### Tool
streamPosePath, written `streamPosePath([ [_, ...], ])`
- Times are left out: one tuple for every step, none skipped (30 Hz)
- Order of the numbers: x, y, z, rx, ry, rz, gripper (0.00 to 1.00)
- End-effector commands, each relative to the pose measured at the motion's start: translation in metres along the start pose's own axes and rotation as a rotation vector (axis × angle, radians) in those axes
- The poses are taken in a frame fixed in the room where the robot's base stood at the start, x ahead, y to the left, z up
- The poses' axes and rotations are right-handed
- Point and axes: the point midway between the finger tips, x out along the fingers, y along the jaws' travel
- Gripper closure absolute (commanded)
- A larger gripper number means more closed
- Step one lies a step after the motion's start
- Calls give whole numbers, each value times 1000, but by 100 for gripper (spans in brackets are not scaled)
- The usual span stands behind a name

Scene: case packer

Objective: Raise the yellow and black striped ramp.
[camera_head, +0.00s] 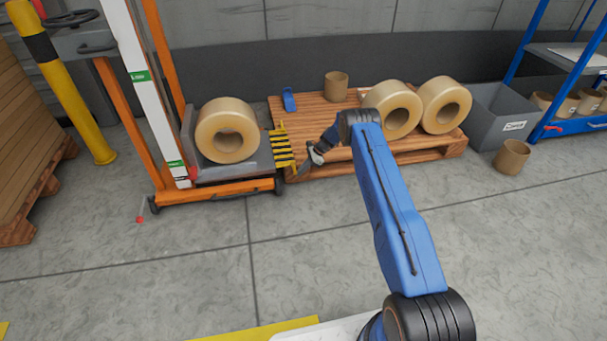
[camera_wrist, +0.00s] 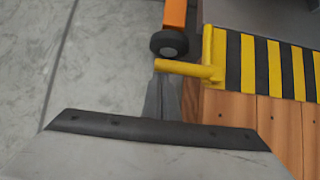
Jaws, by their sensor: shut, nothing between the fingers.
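The yellow and black striped ramp (camera_head: 281,148) lies about flat between the lift cart and the wooden pallet. In the wrist view its striped plate (camera_wrist: 268,66) is at the upper right, over the pallet's edge. A yellow handle bar (camera_wrist: 190,69) sticks out from its side. My gripper (camera_head: 300,169) is low at the ramp's near end in the head view. In the wrist view my gripper (camera_wrist: 160,80) is shut and empty, its tips right at the handle bar's free end. I cannot tell whether they touch it.
The orange lift cart (camera_head: 215,193) bears a tape roll (camera_head: 227,131). The pallet (camera_head: 310,130) holds two big rolls (camera_head: 445,105), a small core (camera_head: 336,85) and a blue item (camera_head: 289,99). A grey bin (camera_head: 497,115) stands right. The near floor is clear.

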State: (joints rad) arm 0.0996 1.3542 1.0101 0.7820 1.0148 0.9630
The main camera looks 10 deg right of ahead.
Motion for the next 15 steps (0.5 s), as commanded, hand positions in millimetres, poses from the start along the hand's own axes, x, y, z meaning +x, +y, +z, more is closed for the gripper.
streamPosePath([
  [0,0,0,1,0,1,100],
  [0,0,0,1,0,1,100],
  [0,0,0,1,0,1,100],
  [0,0,0,1,0,0,100],
  [0,0,0,1,0,0,100],
  [0,0,0,1,0,0,100],
  [0,0,0,1,0,0,100],
  [0,0,0,1,0,0,100],
  [0,0,0,1,1,0,100],
  [0,0,1,1,3,0,100],
  [0,0,1,0,6,0,100],
  [-1,0,2,1,11,0,100],
  [-2,0,2,1,17,0,100],
  [-2,0,3,1,24,0,100],
  [-3,0,5,-1,36,0,100],
])
